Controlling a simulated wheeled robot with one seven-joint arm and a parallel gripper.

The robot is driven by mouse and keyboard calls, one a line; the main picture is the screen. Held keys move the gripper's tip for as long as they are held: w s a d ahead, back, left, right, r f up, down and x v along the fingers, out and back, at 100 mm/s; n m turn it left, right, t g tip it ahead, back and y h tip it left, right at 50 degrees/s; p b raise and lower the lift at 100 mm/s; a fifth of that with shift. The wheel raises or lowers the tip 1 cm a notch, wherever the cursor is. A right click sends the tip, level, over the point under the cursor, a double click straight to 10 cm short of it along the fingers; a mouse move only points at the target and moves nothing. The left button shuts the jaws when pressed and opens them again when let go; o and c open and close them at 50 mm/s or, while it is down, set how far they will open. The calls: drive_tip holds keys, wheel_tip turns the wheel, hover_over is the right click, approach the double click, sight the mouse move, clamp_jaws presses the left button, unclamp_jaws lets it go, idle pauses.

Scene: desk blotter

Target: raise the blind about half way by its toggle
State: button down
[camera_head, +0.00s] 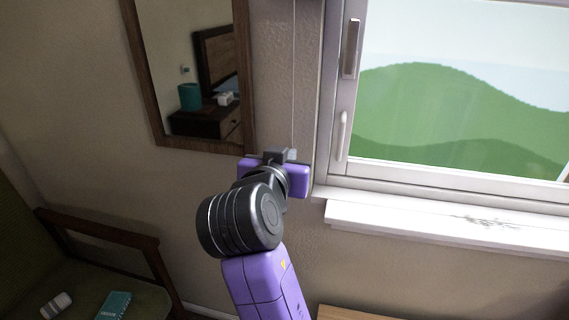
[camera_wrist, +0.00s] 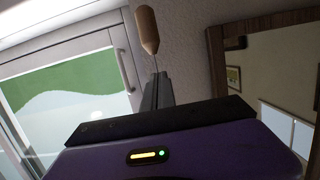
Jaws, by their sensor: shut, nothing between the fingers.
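A thin blind cord (camera_head: 294,75) hangs straight down the wall between mirror and window and meets my gripper (camera_head: 290,154). In the wrist view, which is upside down, the tan wooden toggle (camera_wrist: 147,30) sits just beyond the fingertips of my gripper (camera_wrist: 157,78), so it hangs below them. A short stretch of cord (camera_wrist: 154,62) runs from the toggle's narrow end to the fingertips. My gripper is shut, with nothing held. Whether the cord passes in front of or behind the fingers is unclear. The toggle is hidden in the head view, and the blind itself is not clearly visible.
The window frame (camera_head: 337,110) and its handle (camera_head: 342,135) are right of my gripper, above a white sill (camera_head: 430,222). A wood-framed mirror (camera_head: 247,90) hangs to the left. A green armchair (camera_head: 85,290) stands at lower left. A wooden surface (camera_head: 345,313) shows at the bottom.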

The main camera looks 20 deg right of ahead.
drive_tip(key=v, duration=1)
drive_tip(key=w+a+r+n+t+y, duration=0.2)
drive_tip(key=w+a+r+n+t, duration=0.1)
drive_tip(key=a+r+t, duration=0.15)
drive_tip(key=s+a+f+n+t+y, duration=0.3)
drive_tip(key=a+f+n+y, duration=0.1)
drive_tip(key=n+y, duration=0.3)
drive_tip(key=s+d+f+m+g+p, duration=0.1)
drive_tip(key=s+d+f, duration=0.3)
drive_tip(key=s, duration=0.8)
drive_tip(key=s+d+f+m+g+p, duration=0.1)
drive_tip(key=s+d+f, duration=0.3)
drive_tip(key=s+f, duration=0.4)
drive_tip(key=s+d+f+g+p, duration=0.3)
drive_tip(key=s+d+f, duration=0.2)
drive_tip(key=s, duration=1.1)
drive_tip(key=shift+s+f+m, duration=0.2)
drive_tip(key=shift+f+m, duration=0.2)
drive_tip(key=shift+f, duration=0.4)
drive_tip(key=shift+d, duration=0.15)
